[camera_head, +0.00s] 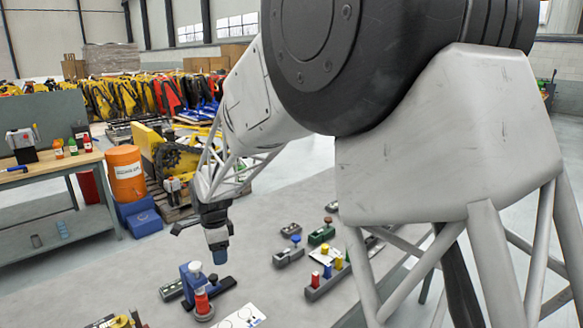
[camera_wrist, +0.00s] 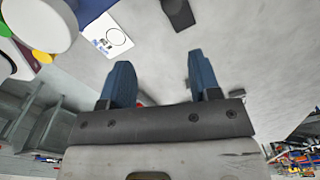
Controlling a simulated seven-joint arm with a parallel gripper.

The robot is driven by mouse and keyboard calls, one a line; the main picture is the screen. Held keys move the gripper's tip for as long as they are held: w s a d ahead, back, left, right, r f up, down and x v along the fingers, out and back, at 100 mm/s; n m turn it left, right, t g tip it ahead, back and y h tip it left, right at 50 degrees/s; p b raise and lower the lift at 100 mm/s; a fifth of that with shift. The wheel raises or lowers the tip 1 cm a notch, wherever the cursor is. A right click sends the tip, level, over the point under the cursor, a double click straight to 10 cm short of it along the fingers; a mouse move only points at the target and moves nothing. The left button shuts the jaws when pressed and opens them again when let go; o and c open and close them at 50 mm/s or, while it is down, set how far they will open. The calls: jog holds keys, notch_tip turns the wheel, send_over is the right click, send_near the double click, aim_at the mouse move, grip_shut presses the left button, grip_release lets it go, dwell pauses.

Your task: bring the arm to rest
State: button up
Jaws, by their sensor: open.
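My gripper (camera_head: 217,247) hangs over the grey table (camera_head: 290,200) in the head view, pointing down at the end of my arm. In the wrist view its two blue fingers (camera_wrist: 160,75) stand well apart, with only bare grey surface between their tips. It holds nothing and appears clear of the objects. My arm covers much of the right side of the head view and hides part of the table.
A blue fixture (camera_head: 190,283) and a red cylinder (camera_head: 202,302) stand below my gripper. A white card (camera_head: 243,317) lies nearby; it also shows in the wrist view (camera_wrist: 98,38). Blocks with coloured knobs (camera_head: 328,282) stand right. An orange drum (camera_head: 126,177) stands beyond the table.

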jog(key=s+d+r+n, duration=0.2)
jog(key=s+d+r, duration=0.25)
jog(key=d, duration=0.45)
jog(key=s+d+r+n+t, duration=0.1)
jog(key=s+d+r+n, duration=0.1)
jog(key=s+d+r, duration=0.45)
jog(key=s+d+r+n, duration=0.1)
jog(key=s+d+n, duration=0.15)
jog(key=d, duration=0.85)
jog(key=s+d+n, duration=0.3)
jog(key=s+d, duration=0.4)
jog(key=s, duration=0.4)
jog(key=s+d+n+t, duration=0.1)
jog(key=s+d+n, duration=0.2)
jog(key=s+d, duration=0.4)
jog(key=s, duration=0.4)
jog(key=shift+f, duration=0.3)
